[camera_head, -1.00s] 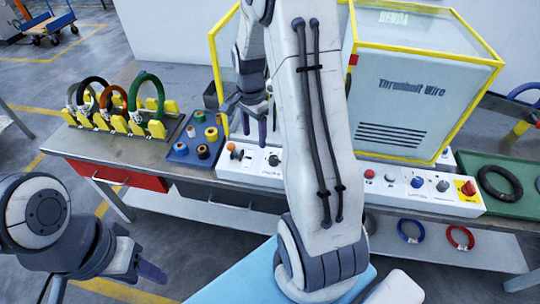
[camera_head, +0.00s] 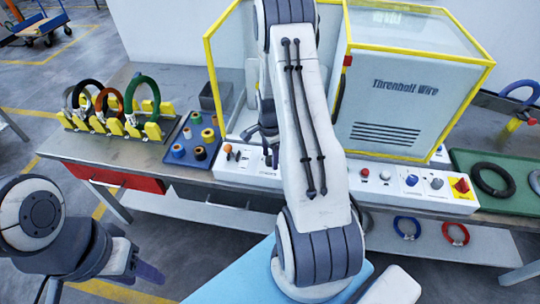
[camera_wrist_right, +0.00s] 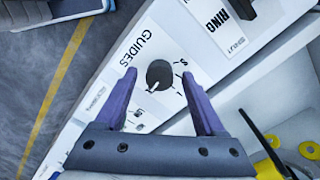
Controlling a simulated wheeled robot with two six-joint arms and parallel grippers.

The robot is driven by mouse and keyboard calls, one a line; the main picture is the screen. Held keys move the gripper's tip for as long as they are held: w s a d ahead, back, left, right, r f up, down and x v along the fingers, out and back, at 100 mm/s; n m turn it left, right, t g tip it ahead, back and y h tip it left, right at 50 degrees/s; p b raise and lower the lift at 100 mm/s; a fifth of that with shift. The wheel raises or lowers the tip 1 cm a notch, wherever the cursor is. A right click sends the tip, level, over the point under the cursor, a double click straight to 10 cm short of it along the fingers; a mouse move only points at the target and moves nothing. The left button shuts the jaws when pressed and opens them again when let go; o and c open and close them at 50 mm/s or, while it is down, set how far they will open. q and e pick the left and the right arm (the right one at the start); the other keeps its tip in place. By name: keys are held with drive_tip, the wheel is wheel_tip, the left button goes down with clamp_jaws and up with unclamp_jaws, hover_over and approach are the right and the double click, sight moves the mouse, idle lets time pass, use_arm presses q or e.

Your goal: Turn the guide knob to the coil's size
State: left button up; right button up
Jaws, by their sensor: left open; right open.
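The guide knob (camera_wrist_right: 160,74) is a round black knob on a white panel beside the word GUIDES in the right wrist view. A small light mark shows at its lower-left edge, and size letters are printed around it. My right gripper (camera_wrist_right: 158,72) is open, with its purple fingers on either side of the knob; I cannot tell whether they touch it. In the head view my right gripper is partly hidden behind its own arm, over the white control panel (camera_head: 390,196). My left gripper (camera_head: 150,272) is open and empty at the lower left, away from the bench.
Several coils, including a green coil (camera_head: 141,90), stand in a yellow rack at the left. A blue tray (camera_head: 178,150) of spools lies beside it. The yellow-framed machine (camera_head: 400,95) stands behind the panel. A black coil (camera_head: 493,180) lies in a green tray at the right.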

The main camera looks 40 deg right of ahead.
drive_tip(key=shift+f, duration=0.1)
clamp_jaws()
drive_tip(key=shift+n, duration=0.3)
drive_tip(key=n, duration=0.4)
drive_tip(key=shift+n, duration=0.3)
drive_tip(key=n, duration=0.5)
drive_tip(key=shift+b, duration=0.35)
drive_tip(key=n, duration=0.5)
drive_tip(key=shift+n, duration=0.4)
drive_tip(key=n, duration=0.6)
drive_tip(key=shift+p, duration=0.3)
